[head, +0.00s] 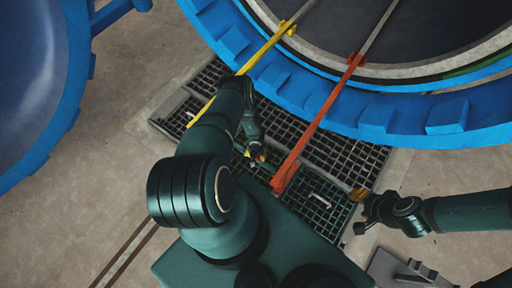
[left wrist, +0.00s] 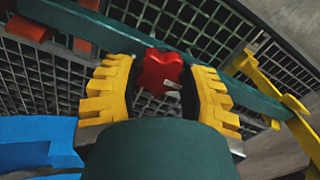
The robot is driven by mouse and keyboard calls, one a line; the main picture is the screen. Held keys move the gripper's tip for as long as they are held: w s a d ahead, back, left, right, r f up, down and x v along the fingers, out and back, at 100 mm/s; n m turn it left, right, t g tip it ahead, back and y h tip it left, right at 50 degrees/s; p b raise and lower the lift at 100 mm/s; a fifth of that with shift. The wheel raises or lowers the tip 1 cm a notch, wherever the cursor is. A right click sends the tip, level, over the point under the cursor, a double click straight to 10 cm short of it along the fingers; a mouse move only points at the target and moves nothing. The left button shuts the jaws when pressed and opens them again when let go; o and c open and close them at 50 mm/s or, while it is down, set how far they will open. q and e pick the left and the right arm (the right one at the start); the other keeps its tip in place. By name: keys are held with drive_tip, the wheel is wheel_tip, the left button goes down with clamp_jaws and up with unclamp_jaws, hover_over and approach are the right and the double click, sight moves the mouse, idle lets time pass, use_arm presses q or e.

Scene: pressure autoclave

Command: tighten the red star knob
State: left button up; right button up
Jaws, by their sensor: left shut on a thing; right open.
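The red star knob (left wrist: 160,72) sits between the yellow fingers of my left gripper (left wrist: 162,85) in the left wrist view. The fingers are shut on it from both sides, and the lower part of the knob is partly hidden. A dark green bar (left wrist: 240,92) runs behind the knob. In the head view my left gripper (head: 256,154) is small and partly covered by my own arm, and the knob cannot be made out. My right gripper (head: 362,208) is open and empty at the right, beside the grating's edge.
The blue toothed ring of the autoclave (head: 330,100) fills the top right. A yellow rail (head: 262,50) and an orange rail (head: 320,120) run from it over the floor grating (head: 345,155). A large blue round part (head: 65,90) stands at the left. Concrete floor (head: 110,170) lies clear between.

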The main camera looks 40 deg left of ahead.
use_arm(q)
drive_tip(key=o, duration=1.2)
wheel_tip(320, 180, up, 12)
idle(0.6)
